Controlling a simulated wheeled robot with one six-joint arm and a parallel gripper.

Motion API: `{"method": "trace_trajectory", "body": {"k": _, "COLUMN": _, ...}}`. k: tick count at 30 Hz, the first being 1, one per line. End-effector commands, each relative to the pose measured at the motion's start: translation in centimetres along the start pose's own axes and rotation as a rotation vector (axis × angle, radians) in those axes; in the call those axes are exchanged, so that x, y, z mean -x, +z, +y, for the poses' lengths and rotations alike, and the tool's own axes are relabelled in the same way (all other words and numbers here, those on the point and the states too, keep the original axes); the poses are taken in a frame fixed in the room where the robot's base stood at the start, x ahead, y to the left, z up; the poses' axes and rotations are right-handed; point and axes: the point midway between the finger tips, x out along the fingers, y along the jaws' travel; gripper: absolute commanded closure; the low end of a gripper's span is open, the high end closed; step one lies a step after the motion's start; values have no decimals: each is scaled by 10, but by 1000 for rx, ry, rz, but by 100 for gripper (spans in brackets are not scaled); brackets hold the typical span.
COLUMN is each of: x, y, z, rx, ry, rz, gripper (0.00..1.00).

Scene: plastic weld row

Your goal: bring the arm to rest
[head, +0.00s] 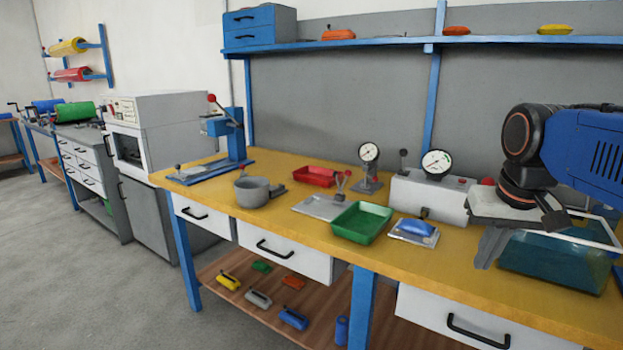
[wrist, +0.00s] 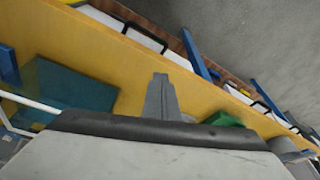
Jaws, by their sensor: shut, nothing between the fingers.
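My gripper (head: 489,246) hangs at the right of the head view, above the yellow bench top (head: 320,218). Its fingers are together with nothing between them, and they point downward. In the wrist view the shut fingers (wrist: 160,95) show over the yellow bench top. My arm comes in from the right edge of the head view.
A teal glass-like tank (head: 555,262) stands close behind and right of my gripper. A green tray (head: 361,222), a blue piece on a small plate (head: 417,228) and a white gauge box (head: 428,197) lie to its left. A blue shelf (head: 390,41) runs above.

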Motion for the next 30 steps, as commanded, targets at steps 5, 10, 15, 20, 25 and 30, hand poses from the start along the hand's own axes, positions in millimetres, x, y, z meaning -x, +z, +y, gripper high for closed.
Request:
{"method": "trace_trajectory", "body": {"k": 5, "x": -41, "y": 62, "z": -6, "rx": 81, "ry": -18, "rz": 51, "gripper": 100}}
{"method": "trace_trajectory", "body": {"k": 10, "x": -80, "y": 111, "z": -8, "rx": 147, "ry": -32, "rz": 95, "gripper": 100}}
{"method": "trace_trajectory", "body": {"k": 15, "x": -105, "y": 139, "z": -8, "rx": 186, "ry": -41, "rz": 123, "gripper": 100}}
{"method": "trace_trajectory", "body": {"k": 20, "x": -113, "y": 146, "z": -8, "rx": 198, "ry": -43, "rz": 132, "gripper": 100}}
{"method": "trace_trajectory", "body": {"k": 25, "x": -113, "y": 146, "z": -8, "rx": 198, "ry": -43, "rz": 132, "gripper": 100}}
{"method": "trace_trajectory", "body": {"k": 30, "x": -112, "y": 146, "z": -8, "rx": 198, "ry": -43, "rz": 131, "gripper": 100}}
